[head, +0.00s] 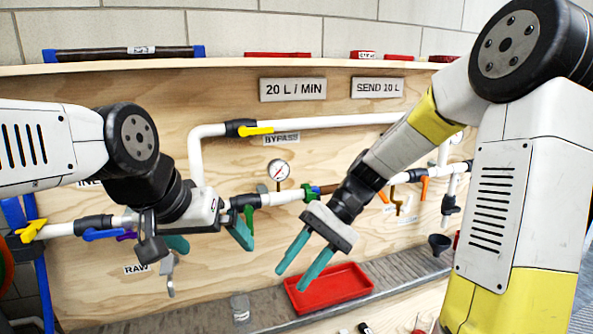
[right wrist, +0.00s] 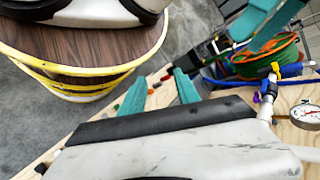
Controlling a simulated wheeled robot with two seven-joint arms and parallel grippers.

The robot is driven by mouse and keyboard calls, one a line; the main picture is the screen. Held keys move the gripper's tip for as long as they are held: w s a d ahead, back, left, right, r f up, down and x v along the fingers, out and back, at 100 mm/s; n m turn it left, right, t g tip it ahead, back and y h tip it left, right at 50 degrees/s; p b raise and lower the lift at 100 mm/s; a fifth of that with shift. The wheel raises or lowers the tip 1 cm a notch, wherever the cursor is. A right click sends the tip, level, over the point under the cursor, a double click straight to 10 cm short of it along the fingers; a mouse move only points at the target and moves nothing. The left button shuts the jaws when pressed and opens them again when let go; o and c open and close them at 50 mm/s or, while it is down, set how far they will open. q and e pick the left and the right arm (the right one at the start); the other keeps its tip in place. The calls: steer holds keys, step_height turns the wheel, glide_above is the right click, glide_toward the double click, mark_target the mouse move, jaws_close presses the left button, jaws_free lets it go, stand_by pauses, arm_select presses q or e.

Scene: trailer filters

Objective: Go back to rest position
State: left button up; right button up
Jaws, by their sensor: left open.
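My left gripper (head: 212,245) is in front of the plywood panel, near the left pipes. Its teal fingers are wide apart with nothing between them. My right gripper (head: 294,276) points down and left, above and in front of the red tray (head: 335,289). Its two teal fingers stand apart and hold nothing. They also show in the right wrist view (right wrist: 160,85), with a gap between them. Parts of both my arms cover the panel's left and right sides. Whether either gripper touches the pipes cannot be told.
The panel carries white pipes (head: 300,123), a pressure gauge (head: 279,171), a yellow-handled valve (head: 257,130) and other coloured valves. A grey shelf below holds a clear jar (head: 240,307) and a black funnel (head: 439,243). A coiled hose (right wrist: 266,60) shows in the right wrist view.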

steer(key=s+d+r+t+h, duration=0.2)
steer(key=d+r+t+h, duration=0.1)
steer(key=d+t, duration=0.3)
steer(key=s+d+r+t+h, duration=0.1)
steer(key=d+r+t+h, duration=0.1)
steer(key=d+r+t, duration=0.3)
steer(key=d+t, duration=0.1)
steer(key=d, duration=0.2)
steer(key=shift+s+r+h, duration=0.4)
